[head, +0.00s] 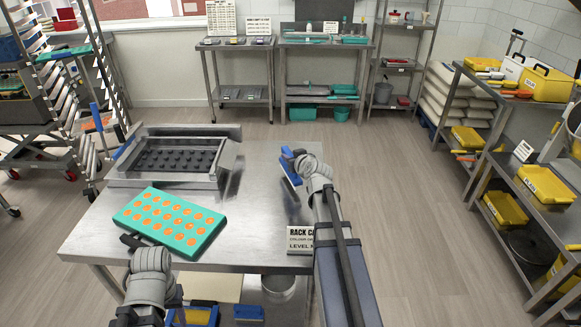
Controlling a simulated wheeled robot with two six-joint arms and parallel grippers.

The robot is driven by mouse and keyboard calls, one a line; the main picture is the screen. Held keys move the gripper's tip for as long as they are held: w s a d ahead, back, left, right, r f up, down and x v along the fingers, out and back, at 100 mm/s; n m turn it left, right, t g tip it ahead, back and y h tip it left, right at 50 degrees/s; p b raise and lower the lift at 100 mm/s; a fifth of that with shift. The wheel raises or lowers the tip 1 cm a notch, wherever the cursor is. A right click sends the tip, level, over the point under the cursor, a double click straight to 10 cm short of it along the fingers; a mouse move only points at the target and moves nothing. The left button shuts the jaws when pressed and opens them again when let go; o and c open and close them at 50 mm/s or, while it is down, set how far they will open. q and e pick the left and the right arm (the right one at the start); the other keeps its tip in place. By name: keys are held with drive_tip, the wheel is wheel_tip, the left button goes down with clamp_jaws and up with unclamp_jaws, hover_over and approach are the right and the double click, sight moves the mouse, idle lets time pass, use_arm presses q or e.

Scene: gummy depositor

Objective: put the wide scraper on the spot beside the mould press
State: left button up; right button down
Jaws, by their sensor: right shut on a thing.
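The mould press (122,180), a steel frame around a dark plate of round studs, stands at the back left of the steel table (240,215). My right gripper (292,160) is over the table's back right corner, to the right of the press and apart from it. It is shut on a blue flat piece (290,178), which looks like the wide scraper; the gripper hides part of it. My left gripper (130,240) is low at the table's front left edge, and its fingers are too unclear to read.
A teal mould (128,217) with rows of orange rounds lies in front of the press. A sign (300,240) stands at the table's front right, beside my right arm. Bare tabletop lies between press and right gripper. Racks and shelves with yellow bins (545,184) line the room.

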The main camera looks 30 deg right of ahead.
wheel_tip(320, 180, down, 3)
drive_tip(key=shift+r+b, duration=0.2)
drive_tip(key=shift+b, duration=0.55)
use_arm(q)
wheel_tip(320, 180, down, 2)
drive_tip(key=shift+f, duration=0.15)
use_arm(e)
drive_tip(key=shift+r, duration=0.15)
drive_tip(key=c, duration=1.1)
unclamp_jaws()
drive_tip(key=shift+f, duration=0.2)
drive_tip(key=shift+c, duration=0.2)
use_arm(q)
drive_tip(key=shift+f, duration=0.1)
use_arm(e)
drive_tip(key=o, duration=0.5)
drive_tip(key=shift+r, duration=0.1)
drive_tip(key=shift+c, duration=0.2)
